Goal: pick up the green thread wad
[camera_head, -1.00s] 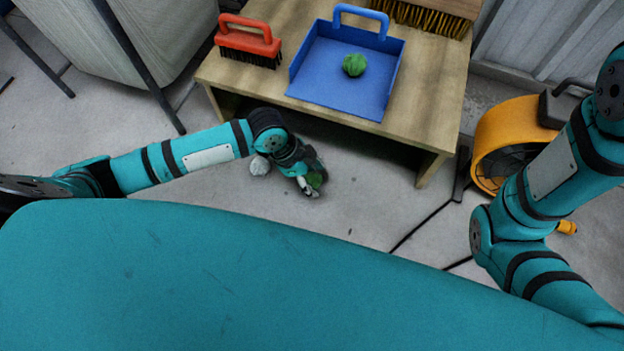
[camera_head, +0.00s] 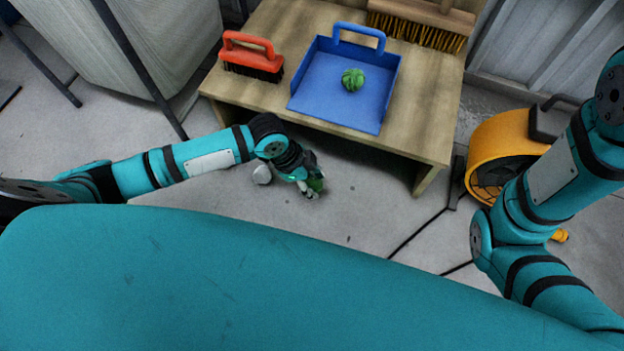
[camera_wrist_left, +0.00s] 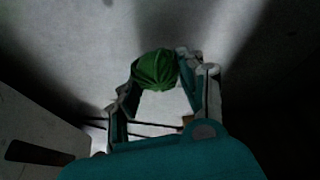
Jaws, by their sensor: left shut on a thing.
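A green thread wad (camera_wrist_left: 155,70) sits between the fingertips of my left gripper (camera_wrist_left: 160,85) in the left wrist view. In the head view the left gripper (camera_head: 310,188) is in front of the low table, low over the floor, with a bit of the green wad (camera_head: 317,184) showing at its fingers. The gripper is shut on this wad. I cannot tell how far it is above the floor. A second green wad (camera_head: 352,79) lies in the blue dustpan (camera_head: 350,112) on the table. My right arm is at the right, its gripper out of view.
The wooden table (camera_head: 420,130) also carries a red-handled brush (camera_head: 252,56) and a broom head (camera_head: 425,22). A greyish lump (camera_head: 262,173) lies on the floor beside the left wrist. A yellow fan (camera_head: 497,150) and black cable stand right. Floor before the table is mostly clear.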

